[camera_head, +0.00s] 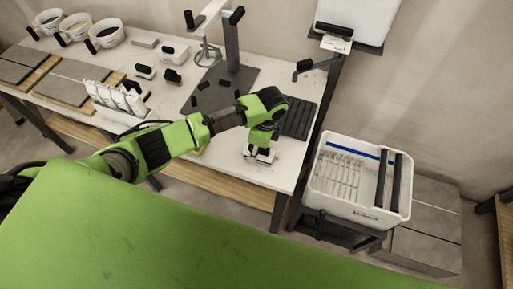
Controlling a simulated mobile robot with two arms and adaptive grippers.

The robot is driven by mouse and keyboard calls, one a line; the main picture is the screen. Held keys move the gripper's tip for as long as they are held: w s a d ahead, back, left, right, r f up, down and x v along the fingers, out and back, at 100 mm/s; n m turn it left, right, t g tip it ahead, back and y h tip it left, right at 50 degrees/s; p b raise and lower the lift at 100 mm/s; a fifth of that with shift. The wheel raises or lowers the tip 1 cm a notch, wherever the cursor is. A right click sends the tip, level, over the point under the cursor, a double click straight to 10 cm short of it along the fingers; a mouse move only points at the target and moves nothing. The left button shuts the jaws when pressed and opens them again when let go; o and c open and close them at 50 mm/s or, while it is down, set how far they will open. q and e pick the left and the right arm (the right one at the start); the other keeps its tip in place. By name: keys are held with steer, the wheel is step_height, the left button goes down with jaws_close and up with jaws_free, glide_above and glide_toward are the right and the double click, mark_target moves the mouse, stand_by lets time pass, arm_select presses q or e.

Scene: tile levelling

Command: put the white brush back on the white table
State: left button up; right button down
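My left arm reaches in from the left over the white table (226,165). My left gripper (261,147) points down near the table's front right edge. A small white object with dark parts, likely the white brush (262,157), shows right under its fingertips, at the tabletop. The fingers partly hide it, and I cannot tell whether they are closed on it. My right gripper is not in view.
Several white buckets (106,34) stand at the back left, with grey tiles (60,83) before them. Small black-handled white tools (172,75) and a white rack (118,97) stand mid-table. A black ribbed mat (298,118) lies right of the gripper. A white tub (340,207) stands beyond the table's right end.

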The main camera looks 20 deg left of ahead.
arm_select(q)
steer(key=shift+f, duration=0.15)
steer(key=o, duration=1.2)
steer(key=shift+o, duration=0.3)
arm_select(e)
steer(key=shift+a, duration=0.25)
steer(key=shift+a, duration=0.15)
arm_select(q)
steer(key=r, duration=0.3)
steer(key=d+r+b, duration=0.1)
steer(key=r, duration=0.6)
steer(key=shift+d+r, duration=0.4)
steer(key=shift+d+r+b, duration=0.1)
steer(key=shift+r+b, duration=0.2)
steer(key=shift+r, duration=0.45)
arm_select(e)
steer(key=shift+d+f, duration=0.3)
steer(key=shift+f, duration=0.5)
